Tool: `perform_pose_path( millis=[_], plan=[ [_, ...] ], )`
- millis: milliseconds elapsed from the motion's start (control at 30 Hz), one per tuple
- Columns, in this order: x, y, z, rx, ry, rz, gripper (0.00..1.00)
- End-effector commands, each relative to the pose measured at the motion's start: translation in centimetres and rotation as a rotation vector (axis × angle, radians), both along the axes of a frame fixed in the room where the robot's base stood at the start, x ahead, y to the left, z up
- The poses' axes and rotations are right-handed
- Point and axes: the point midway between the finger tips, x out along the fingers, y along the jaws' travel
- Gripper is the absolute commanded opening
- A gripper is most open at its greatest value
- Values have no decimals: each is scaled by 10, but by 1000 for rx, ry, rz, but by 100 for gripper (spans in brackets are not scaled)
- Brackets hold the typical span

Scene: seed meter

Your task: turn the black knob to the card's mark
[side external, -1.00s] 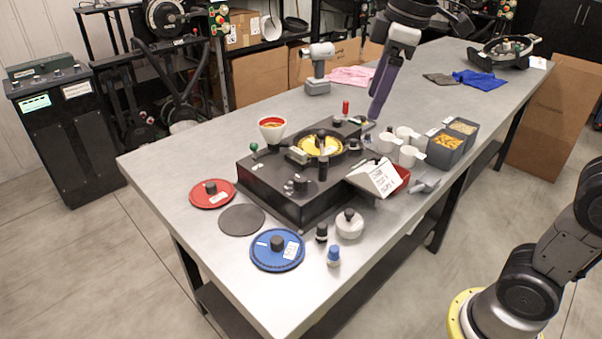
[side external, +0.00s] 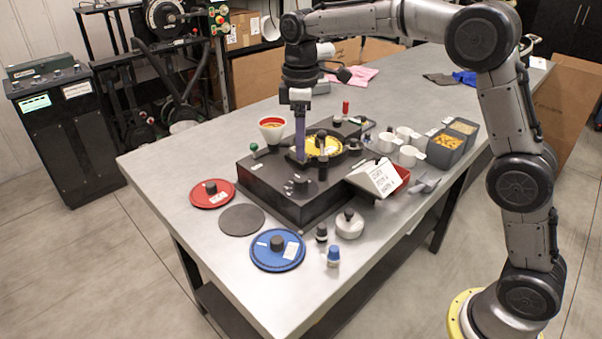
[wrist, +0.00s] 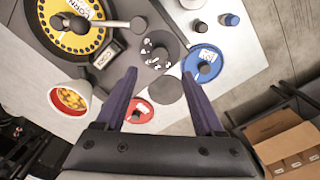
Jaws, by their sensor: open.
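The black knob (side external: 300,185) sits on the front of the dark seed meter base (side external: 262,188). In the wrist view the knob (wrist: 157,50) stands on a dark dial with white marks around it. The white card (side external: 380,178) stands tilted at the base's right side; its handwriting is too small to read surely. My gripper (side external: 300,160) points down over the base, behind and above the knob. In the wrist view my gripper (wrist: 160,74) has its purple fingers wide apart with nothing between them. The knob appears beyond the fingertips, apart from them.
A yellow seed plate (side external: 320,146) with an upright black handle lies behind the knob.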

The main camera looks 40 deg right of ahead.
Motion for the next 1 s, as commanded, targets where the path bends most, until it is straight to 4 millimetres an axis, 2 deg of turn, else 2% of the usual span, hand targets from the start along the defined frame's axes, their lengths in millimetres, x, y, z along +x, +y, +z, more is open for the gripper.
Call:
perform_pose_path(
  millis=[200, 500, 900, 1000],
  plan=[
    [-1, 0, -45, -1, 5, 0, 70],
    [-1, 0, -84, -1, 2, -1, 70],
    [0, 0, -91, 0, 0, -1, 70],
    [0, 0, -91, 0, 0, -1, 54]
  ],
)
